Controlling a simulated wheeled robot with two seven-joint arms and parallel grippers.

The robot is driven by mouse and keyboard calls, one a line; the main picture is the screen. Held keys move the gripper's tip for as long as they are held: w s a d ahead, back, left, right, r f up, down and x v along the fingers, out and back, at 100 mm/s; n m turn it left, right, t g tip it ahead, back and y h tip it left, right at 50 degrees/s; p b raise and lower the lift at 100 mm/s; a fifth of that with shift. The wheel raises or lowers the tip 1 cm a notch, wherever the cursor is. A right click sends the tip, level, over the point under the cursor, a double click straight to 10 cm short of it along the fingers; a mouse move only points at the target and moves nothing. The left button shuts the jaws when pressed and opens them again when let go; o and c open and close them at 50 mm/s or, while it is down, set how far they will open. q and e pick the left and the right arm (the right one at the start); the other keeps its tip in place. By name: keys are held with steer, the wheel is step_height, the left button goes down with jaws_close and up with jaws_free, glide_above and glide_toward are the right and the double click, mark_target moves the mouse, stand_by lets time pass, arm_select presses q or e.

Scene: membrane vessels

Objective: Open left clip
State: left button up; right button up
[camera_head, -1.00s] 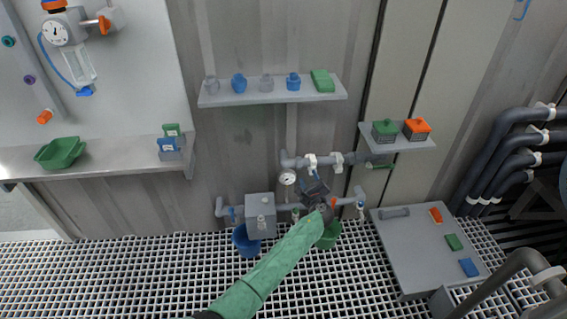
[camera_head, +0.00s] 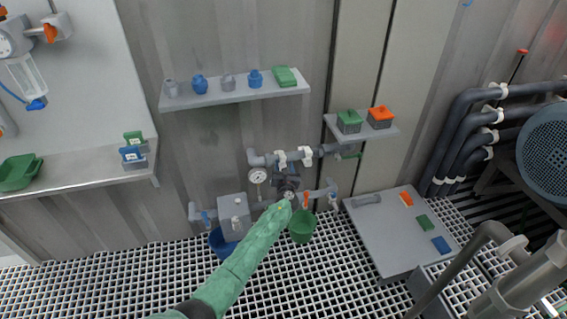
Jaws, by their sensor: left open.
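Two white clips sit on the upper grey pipe (camera_head: 262,159) on the wall: the left clip (camera_head: 281,160) and the right clip (camera_head: 306,156). Whether the left clip is open or closed is too small to tell. My left arm in its green sleeve reaches up from the bottom. My dark left gripper (camera_head: 287,179) is open just below the left clip, in front of the pipework. I cannot tell whether it touches anything. The arm hides part of the lower pipe. My right gripper is not in view.
A round gauge (camera_head: 258,176) is left of the gripper and a grey box (camera_head: 234,217) lower left. A blue bucket (camera_head: 222,244) and a green bucket (camera_head: 302,227) stand below. A shelf (camera_head: 205,101) is above. A grey platform (camera_head: 385,240) lies at right.

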mark_target(282, 155)
arm_select(q)
steer(key=shift+w+a, duration=0.2)
steer(key=shift+w, duration=1.2)
steer(key=shift+c, duration=0.4)
jaws_close()
